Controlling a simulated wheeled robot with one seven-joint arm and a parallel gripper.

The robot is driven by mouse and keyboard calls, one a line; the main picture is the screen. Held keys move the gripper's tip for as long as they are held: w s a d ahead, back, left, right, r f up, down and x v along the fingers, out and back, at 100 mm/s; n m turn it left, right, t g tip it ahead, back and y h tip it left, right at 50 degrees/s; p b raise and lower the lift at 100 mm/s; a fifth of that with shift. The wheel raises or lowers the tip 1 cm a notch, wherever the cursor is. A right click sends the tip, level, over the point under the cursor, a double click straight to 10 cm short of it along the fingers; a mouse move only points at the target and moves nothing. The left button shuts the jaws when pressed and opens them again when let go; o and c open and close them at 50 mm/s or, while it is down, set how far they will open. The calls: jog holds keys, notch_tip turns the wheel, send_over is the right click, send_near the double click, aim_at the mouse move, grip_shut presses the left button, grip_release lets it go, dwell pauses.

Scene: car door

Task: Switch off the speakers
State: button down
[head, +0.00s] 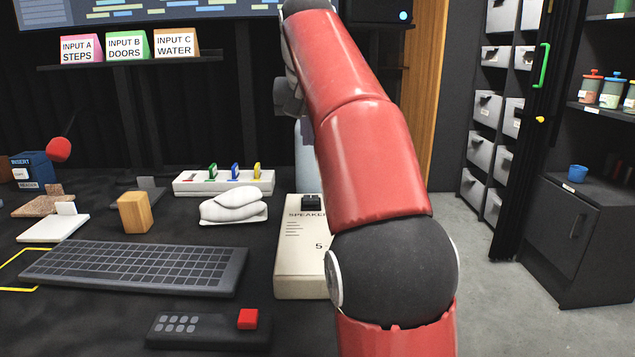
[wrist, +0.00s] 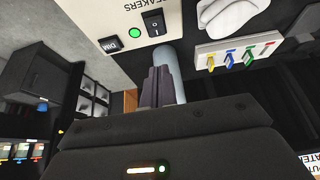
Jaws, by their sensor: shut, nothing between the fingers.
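The cream speaker box (head: 298,255), labelled SPEAKERS, lies on the dark desk, partly hidden by my red arm in the head view. Its black rocker switch (head: 311,203) sits near the far end. In the wrist view the box (wrist: 92,14) appears inverted, with the rocker switch (wrist: 154,24) marked by a line and a circle.
A pale blue-grey cylinder (wrist: 168,66) stands directly behind the fingers. A folded white cloth (head: 234,207) and a white rack with coloured tabs (head: 205,184) are left of the box. A keyboard (head: 135,268) and a panel with a red button (head: 247,318) lie nearer.

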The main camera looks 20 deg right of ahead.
jog(key=shift+w, duration=0.1)
dwell(0.3)
jog(key=b, duration=0.4)
send_over(310, 199)
jog(key=f, duration=0.9)
jog(key=shift+s+a+f, duration=0.15)
jog(key=shift+s+f, duration=0.2)
jog(key=shift+f, duration=0.05)
jog(key=shift+s+a+f+b, duration=0.15)
jog(key=shift+s+f+b, duration=0.15)
jog(key=shift+f+b, duration=0.3)
jog(key=shift+s+a+f+b, duration=0.1)
jog(key=shift+s+f+b, duration=0.25)
jog(key=shift+f, duration=0.5)
jog(key=shift+f, duration=0.1)
